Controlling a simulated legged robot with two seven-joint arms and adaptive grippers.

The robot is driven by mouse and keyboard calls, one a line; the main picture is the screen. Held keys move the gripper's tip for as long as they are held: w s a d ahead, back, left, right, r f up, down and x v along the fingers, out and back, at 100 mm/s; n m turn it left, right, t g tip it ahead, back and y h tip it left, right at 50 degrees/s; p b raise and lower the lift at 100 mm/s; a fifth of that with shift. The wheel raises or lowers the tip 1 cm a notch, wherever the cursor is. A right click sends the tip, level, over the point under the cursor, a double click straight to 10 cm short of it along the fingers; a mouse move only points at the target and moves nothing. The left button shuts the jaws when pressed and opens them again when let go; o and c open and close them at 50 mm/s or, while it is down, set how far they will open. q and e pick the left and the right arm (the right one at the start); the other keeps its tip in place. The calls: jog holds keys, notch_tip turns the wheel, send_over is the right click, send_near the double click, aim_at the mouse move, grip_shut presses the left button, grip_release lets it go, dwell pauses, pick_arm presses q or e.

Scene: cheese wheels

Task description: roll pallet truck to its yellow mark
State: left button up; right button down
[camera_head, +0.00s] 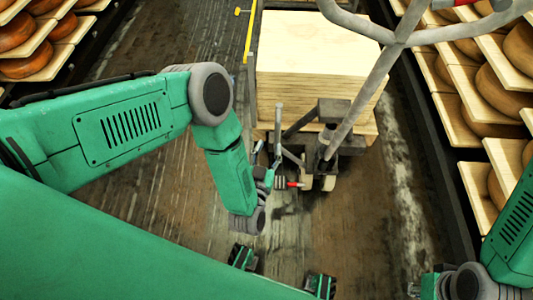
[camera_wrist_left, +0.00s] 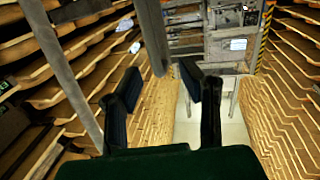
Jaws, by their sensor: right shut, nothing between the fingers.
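The pallet truck (camera_head: 328,143) stands in the aisle in the head view, bearing a stack of pale boards (camera_head: 315,45). Its grey tubular handle (camera_head: 362,85) rises toward the upper right, with a red-tipped part at the top edge. A yellow line (camera_head: 250,32) lies on the floor left of the stack. My left gripper (camera_head: 268,150) is beside the truck's near left side. In the left wrist view its fingers (camera_wrist_left: 163,95) are apart, with a grey bar (camera_wrist_left: 152,35) beyond them. Contact cannot be told. My right gripper (camera_head: 416,289) shows only partly at the lower right, shut and empty.
Shelves with cheese wheels line the left (camera_head: 42,45) and right (camera_head: 480,85) sides. Worn, bare floor (camera_head: 180,50) lies left of the truck. A small yellow piece (camera_head: 238,11) is near the top of the yellow line.

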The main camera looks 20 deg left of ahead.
pick_arm(q)
jog(key=shift+s+d+p, duration=0.1)
jog(key=shift+s+p, duration=0.25)
jog(key=shift+s, duration=0.9)
jog(key=shift+r, duration=0.1)
notch_tip(320, 180, up, 10)
dwell(0.5)
